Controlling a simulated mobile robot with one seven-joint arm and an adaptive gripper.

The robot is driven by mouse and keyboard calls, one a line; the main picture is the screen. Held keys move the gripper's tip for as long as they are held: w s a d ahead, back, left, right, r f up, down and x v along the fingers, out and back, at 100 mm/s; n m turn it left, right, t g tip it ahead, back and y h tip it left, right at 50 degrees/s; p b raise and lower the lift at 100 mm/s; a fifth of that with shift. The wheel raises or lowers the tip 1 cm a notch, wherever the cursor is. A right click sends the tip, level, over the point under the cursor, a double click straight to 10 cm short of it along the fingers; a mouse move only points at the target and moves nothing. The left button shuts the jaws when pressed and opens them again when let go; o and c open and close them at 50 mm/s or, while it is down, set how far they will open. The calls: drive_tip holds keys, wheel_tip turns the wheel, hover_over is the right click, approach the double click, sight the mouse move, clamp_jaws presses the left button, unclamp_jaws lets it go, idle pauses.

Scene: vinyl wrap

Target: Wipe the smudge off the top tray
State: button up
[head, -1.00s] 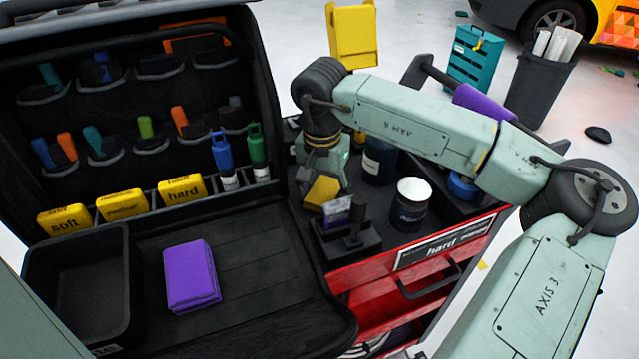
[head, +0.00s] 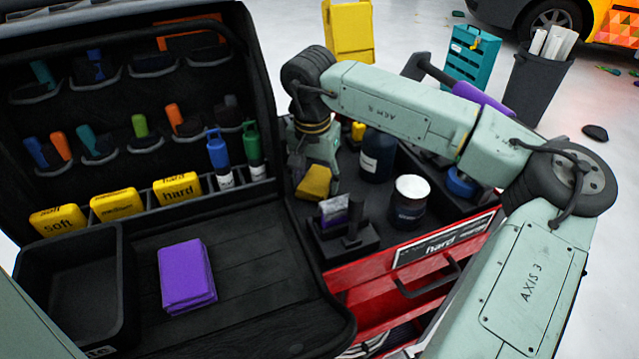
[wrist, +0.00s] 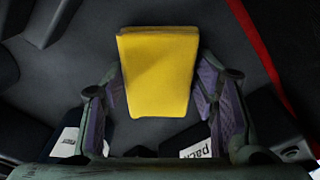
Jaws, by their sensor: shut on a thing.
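My gripper (head: 318,168) reaches down over the left part of the dark top tray (head: 444,207) of the red cart. It is shut on a yellow block (head: 314,183), which looks like a sponge or squeegee pad. In the wrist view the yellow block (wrist: 158,75) sits between the purple-padded fingers of my gripper (wrist: 160,90), over the bare grey tray floor (wrist: 230,60). I cannot tell whether the block touches the tray. I see no smudge; the block and arm hide part of the tray.
A holder with cards (head: 335,212) stands just in front of the gripper. A dark bottle (head: 377,158), a white-lidded can (head: 409,200) and a blue roll (head: 462,184) stand to its right. The open black case (head: 260,270) lies left, with a purple cloth (head: 187,275).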

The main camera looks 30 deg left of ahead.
sight(309, 168)
drive_tip(key=shift+w+a+f, duration=0.1)
drive_tip(key=shift+w+a, duration=0.55)
drive_tip(key=shift+a, duration=0.2)
drive_tip(key=shift+w+a+f, duration=0.1)
drive_tip(key=shift+w+a, duration=0.5)
drive_tip(key=shift+a, duration=0.2)
drive_tip(key=shift+r, duration=0.15)
drive_tip(key=shift+r+p, duration=2.15)
drive_tip(key=shift+r, duration=0.8)
drive_tip(key=shift+r+p, duration=1.05)
drive_tip(key=shift+r, duration=0.45)
drive_tip(key=shift+d, duration=0.1)
